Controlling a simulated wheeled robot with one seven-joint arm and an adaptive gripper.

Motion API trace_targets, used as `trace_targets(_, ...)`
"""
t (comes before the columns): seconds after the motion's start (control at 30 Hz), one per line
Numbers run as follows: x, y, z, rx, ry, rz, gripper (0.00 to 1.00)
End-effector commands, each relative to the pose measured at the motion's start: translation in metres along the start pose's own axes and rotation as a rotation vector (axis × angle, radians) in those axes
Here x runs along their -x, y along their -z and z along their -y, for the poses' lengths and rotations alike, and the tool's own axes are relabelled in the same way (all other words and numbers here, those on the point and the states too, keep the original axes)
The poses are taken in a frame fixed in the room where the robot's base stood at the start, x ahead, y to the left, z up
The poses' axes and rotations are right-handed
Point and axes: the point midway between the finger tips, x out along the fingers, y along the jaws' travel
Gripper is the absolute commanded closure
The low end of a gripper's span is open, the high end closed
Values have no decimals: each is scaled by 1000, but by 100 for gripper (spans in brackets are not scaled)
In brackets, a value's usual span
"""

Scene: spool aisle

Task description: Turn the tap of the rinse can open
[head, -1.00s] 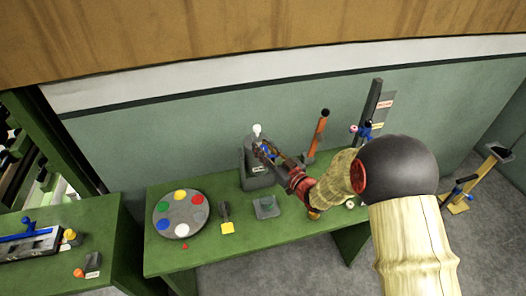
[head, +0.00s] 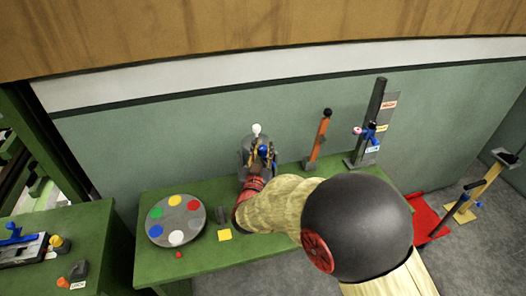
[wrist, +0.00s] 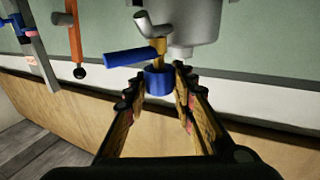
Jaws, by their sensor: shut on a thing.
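The rinse can (head: 246,152) is grey with a white ball on top and stands at the back of the green bench. Its round grey body (wrist: 195,18) is at the top of the wrist view. The brass tap (wrist: 159,45) sticks out from it with a blue lever (wrist: 128,58) pointing left and a blue round end piece (wrist: 158,83). My gripper (wrist: 158,90) has its fingers on both sides of the blue end piece and is shut on it. In the head view my gripper (head: 262,158) is at the can's front, and my arm hides part of it.
A grey disc with coloured spots (head: 176,219) and a yellow tag (head: 224,235) lie left of my arm. An orange post (head: 318,140) and a dark upright stand with blue fittings (head: 372,125) are to the right. The wall is close behind the bench.

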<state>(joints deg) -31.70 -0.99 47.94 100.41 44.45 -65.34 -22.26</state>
Motion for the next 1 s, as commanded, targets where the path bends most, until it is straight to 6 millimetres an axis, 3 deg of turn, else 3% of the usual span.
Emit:
trace_targets(0.5,-1,2,1,-2,-290,-2,100)
trace_targets(1.0,-1,3,0,-3,-334,-4,100)
